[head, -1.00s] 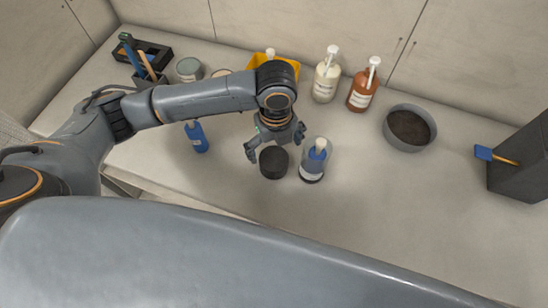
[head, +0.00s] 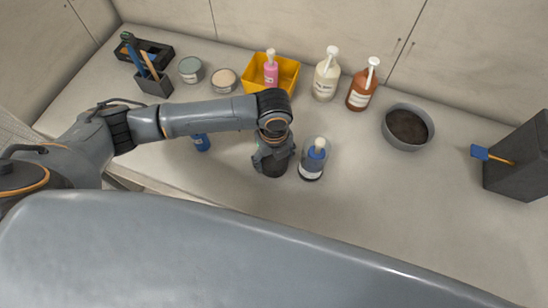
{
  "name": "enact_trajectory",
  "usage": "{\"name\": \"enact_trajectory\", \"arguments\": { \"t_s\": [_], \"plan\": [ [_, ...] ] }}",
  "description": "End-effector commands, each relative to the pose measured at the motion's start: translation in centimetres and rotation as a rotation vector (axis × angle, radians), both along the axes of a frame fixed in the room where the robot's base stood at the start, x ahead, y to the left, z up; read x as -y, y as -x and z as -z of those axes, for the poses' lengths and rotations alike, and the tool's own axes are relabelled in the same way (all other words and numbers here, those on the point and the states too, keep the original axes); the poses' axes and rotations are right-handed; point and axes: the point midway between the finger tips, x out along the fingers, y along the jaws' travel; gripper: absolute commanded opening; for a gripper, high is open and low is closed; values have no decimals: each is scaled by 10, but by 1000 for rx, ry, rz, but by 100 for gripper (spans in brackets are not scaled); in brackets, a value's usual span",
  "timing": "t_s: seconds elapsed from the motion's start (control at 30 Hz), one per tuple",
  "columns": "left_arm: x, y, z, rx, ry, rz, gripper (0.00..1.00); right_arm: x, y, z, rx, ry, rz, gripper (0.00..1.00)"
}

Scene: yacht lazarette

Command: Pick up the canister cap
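A short dark cylinder, which looks like the canister cap (head: 274,170), stands on the pale counter near its front edge. My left gripper (head: 273,163) points down over it, with its fingers at the cylinder's sides and hiding its upper part. I cannot tell whether the fingers press on it or stand just clear of it. My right gripper is out of view.
A blue bottle with a pale top (head: 313,160) stands close to the right of the gripper. Behind are a yellow bin (head: 288,85), a cream pump bottle (head: 326,80), a brown pump bottle (head: 362,88) and a grey bowl (head: 428,122). Another blue bottle (head: 201,142) is partly hidden by my arm.

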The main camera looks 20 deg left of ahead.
Motion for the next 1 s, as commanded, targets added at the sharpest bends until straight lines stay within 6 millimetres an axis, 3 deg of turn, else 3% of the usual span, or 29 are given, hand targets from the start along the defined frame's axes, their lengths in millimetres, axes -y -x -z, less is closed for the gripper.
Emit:
{"name": "enact_trajectory", "arguments": {
  "t_s": [0.07,0.57,0.7,1.0],
  "plan": [
    [0,0,0,0,0,0,44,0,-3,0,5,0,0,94],
    [0,-1,-9,2,1,-1,43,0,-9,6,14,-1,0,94],
    [1,-1,-31,5,2,1,43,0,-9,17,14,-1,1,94],
    [29,39,-88,3,5,5,43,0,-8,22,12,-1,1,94]
  ]
}}
